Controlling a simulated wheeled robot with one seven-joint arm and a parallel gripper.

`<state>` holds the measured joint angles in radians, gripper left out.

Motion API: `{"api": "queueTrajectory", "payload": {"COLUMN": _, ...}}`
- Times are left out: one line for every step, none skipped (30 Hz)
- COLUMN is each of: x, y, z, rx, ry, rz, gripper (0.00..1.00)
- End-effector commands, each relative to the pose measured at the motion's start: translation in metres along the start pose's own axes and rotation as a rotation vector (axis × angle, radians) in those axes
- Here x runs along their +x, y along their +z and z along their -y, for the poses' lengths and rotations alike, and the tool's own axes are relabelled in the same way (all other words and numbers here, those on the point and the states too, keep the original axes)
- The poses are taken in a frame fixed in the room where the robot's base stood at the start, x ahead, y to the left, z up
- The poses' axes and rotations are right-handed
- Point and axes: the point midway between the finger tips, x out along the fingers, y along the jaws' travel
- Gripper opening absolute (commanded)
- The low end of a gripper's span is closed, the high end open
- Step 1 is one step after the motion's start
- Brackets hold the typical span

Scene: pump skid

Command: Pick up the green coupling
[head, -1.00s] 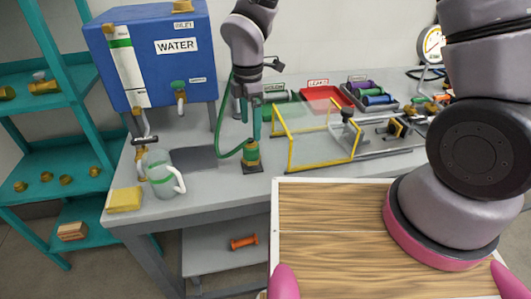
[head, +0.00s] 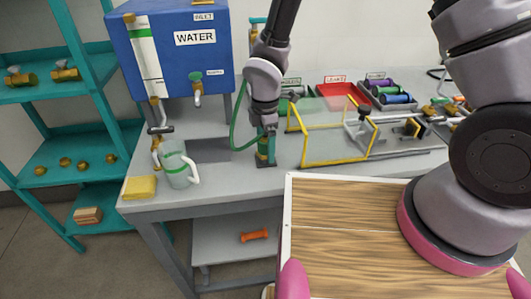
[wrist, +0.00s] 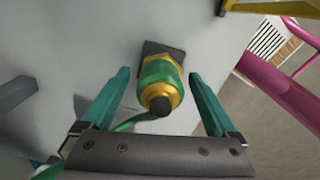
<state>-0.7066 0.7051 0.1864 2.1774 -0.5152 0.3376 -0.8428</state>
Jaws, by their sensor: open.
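The green coupling (wrist: 157,74) has gold bands and a dark end. It stands upright on a dark square base (wrist: 152,47) on the grey bench. In the head view the coupling (head: 265,157) is partly covered by my gripper. My gripper (wrist: 159,74) is open, with one teal finger on each side of the coupling in the wrist view and a gap to both. Contact is not visible. In the head view my gripper (head: 267,137) is just above the coupling.
A yellow-framed clear guard (head: 305,147) stands right of the coupling. A green hose (head: 235,125) curves at its left. A clear jug (head: 177,167) and yellow sponge (head: 139,187) are further left, below the blue water tank (head: 180,50). A red tray (head: 342,96) is behind.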

Motion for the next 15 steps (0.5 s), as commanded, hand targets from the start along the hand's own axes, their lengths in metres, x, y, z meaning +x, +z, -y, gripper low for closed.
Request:
{"api": "queueTrajectory", "payload": {"x": -0.0001, "y": 0.0000, "z": 0.0000, "rx": 0.000, "ry": 0.000, "rz": 0.000, "gripper": 0.94}}
{"api": "queueTrajectory", "payload": {"x": -0.0001, "y": 0.0001, "z": 0.0001, "rx": 0.000, "ry": 0.000, "rz": 0.000, "gripper": 0.82}}
{"api": "queueTrajectory", "payload": {"x": -0.0002, "y": 0.0001, "z": 0.0001, "rx": 0.000, "ry": 0.000, "rz": 0.000, "gripper": 0.67}}
{"api": "queueTrajectory", "payload": {"x": -0.0002, "y": 0.0001, "z": 0.0001, "rx": 0.000, "ry": 0.000, "rz": 0.000, "gripper": 0.56}}
{"api": "queueTrajectory", "payload": {"x": -0.0002, "y": 0.0001, "z": 0.0001, "rx": 0.000, "ry": 0.000, "rz": 0.000, "gripper": 0.44}}
{"api": "queueTrajectory", "payload": {"x": -0.0002, "y": 0.0001, "z": 0.0002, "rx": 0.000, "ry": 0.000, "rz": 0.000, "gripper": 0.29}}
{"api": "queueTrajectory", "payload": {"x": -0.0002, "y": 0.0002, "z": 0.0001, "rx": 0.000, "ry": 0.000, "rz": 0.000, "gripper": 0.17}}
{"api": "queueTrajectory", "payload": {"x": -0.0002, "y": 0.0002, "z": 0.0001, "rx": 0.000, "ry": 0.000, "rz": 0.000, "gripper": 0.06}}
{"api": "queueTrajectory", "payload": {"x": -0.0002, "y": 0.0002, "z": 0.0001, "rx": 0.000, "ry": 0.000, "rz": 0.000, "gripper": 0.00}}
{"api": "queueTrajectory", "payload": {"x": -0.0003, "y": 0.0002, "z": 0.0000, "rx": 0.000, "ry": 0.000, "rz": 0.000, "gripper": 0.00}}
{"api": "queueTrajectory", "payload": {"x": -0.0003, "y": 0.0002, "z": 0.0000, "rx": 0.000, "ry": 0.000, "rz": 0.000, "gripper": 0.00}}
{"api": "queueTrajectory", "payload": {"x": -0.0003, "y": 0.0002, "z": 0.0000, "rx": 0.000, "ry": 0.000, "rz": 0.000, "gripper": 0.00}}
{"api": "queueTrajectory", "payload": {"x": -0.0003, "y": 0.0002, "z": 0.0000, "rx": 0.000, "ry": 0.000, "rz": 0.000, "gripper": 0.00}}
{"api": "queueTrajectory", "payload": {"x": -0.0004, "y": 0.0002, "z": 0.0000, "rx": 0.000, "ry": 0.000, "rz": 0.000, "gripper": 0.00}}
{"api": "queueTrajectory", "payload": {"x": -0.0008, "y": 0.0002, "z": -0.0001, "rx": 0.000, "ry": 0.000, "rz": 0.000, "gripper": 0.00}}
